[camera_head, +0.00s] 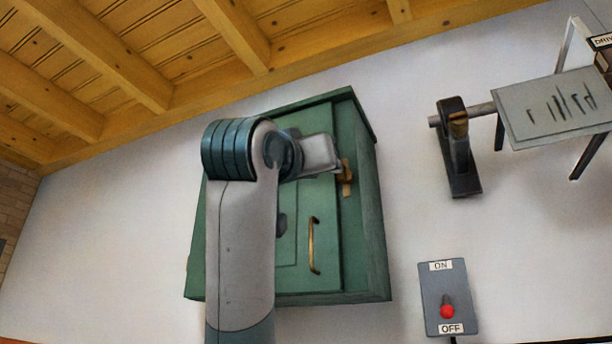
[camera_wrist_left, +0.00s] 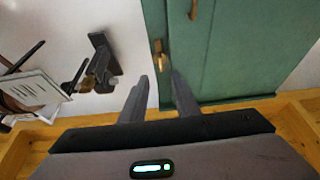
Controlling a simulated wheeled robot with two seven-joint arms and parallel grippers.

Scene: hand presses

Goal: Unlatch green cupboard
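The green cupboard (camera_head: 362,235) hangs on the white wall, its door shut as far as I can see. A brass handle (camera_head: 314,246) is on the door, and a small brass latch (camera_head: 346,180) sits at the door's right edge. My left arm covers much of the cupboard's left and middle. My left gripper (camera_wrist_left: 161,75) is open and empty in the left wrist view. Its two fingers point at the latch (camera_wrist_left: 159,58), which shows just beyond and between the fingertips. I cannot tell whether they touch it. My right gripper is not in view.
To the right, a dark bracket with a lever (camera_head: 460,150) is fixed to the wall beside a grey panel (camera_head: 556,108). An ON/OFF switch box (camera_head: 436,296) with a red knob is at lower right. Wooden beams (camera_head: 100,60) run above. The wall between cupboard and bracket is clear.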

